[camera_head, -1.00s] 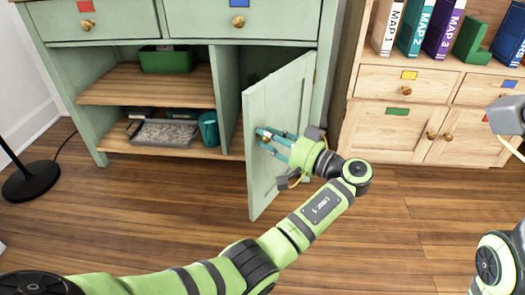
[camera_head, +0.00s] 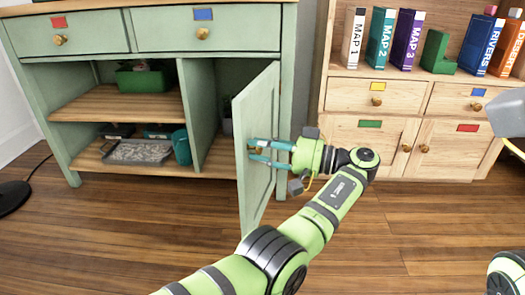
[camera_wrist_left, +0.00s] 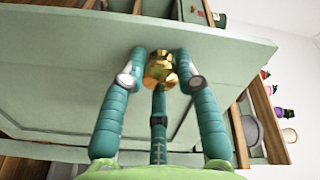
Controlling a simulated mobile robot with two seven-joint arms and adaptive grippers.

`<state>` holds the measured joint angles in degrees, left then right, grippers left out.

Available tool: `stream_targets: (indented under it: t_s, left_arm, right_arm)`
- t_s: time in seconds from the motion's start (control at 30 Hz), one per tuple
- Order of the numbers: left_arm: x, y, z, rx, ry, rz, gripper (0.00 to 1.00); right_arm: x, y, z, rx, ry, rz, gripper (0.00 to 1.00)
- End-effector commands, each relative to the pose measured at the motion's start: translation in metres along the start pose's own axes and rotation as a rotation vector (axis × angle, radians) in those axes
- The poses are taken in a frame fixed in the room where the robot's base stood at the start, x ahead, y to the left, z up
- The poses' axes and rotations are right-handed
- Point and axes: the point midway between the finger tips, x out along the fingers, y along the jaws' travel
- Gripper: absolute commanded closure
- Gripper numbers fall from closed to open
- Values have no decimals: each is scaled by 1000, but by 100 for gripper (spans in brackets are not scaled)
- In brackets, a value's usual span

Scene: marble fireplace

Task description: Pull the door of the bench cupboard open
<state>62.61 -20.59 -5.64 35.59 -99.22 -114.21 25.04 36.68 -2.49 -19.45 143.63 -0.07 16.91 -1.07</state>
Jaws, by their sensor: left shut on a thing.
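The bench cupboard is a green wooden unit (camera_head: 292,70) at the left of the head view. Its green door (camera_head: 257,115) stands partly open, swung out towards me, hinged on its right side. My left gripper (camera_head: 252,151) is at the outer face of the door. In the left wrist view its teal fingers (camera_wrist_left: 161,80) are closed around a brass knob (camera_wrist_left: 160,66) on the door. My right gripper is out of sight; only part of my right arm shows at the right edge of the head view.
Open shelves hold a green planter (camera_head: 145,78), a grey tray (camera_head: 138,152) and a teal mug (camera_head: 181,147). A light wooden cabinet (camera_head: 339,94) with books stands to the right. Wooden floor (camera_head: 370,240) is clear in front. A black lamp base (camera_head: 12,197) is at far left.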

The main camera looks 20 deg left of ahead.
Motion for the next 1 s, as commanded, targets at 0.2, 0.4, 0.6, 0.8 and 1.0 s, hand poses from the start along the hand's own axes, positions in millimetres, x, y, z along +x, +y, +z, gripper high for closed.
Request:
stream_targets:
  t_s: [0.2,0.4,0.6,0.8,1.0]
  left_arm:
    - [-1,4,10,18,-25,2,100]
    - [-1,3,9,16,-24,1,45]
    - [-1,1,6,9,-20,-2,45]
    - [0,-10,-3,2,-18,-2,45]
    - [0,-42,-26,-1,-17,-2,45]
  right_arm:
    - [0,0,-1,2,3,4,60]
    - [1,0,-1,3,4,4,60]
    - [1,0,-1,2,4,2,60]
    - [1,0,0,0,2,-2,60]
    - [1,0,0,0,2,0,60]
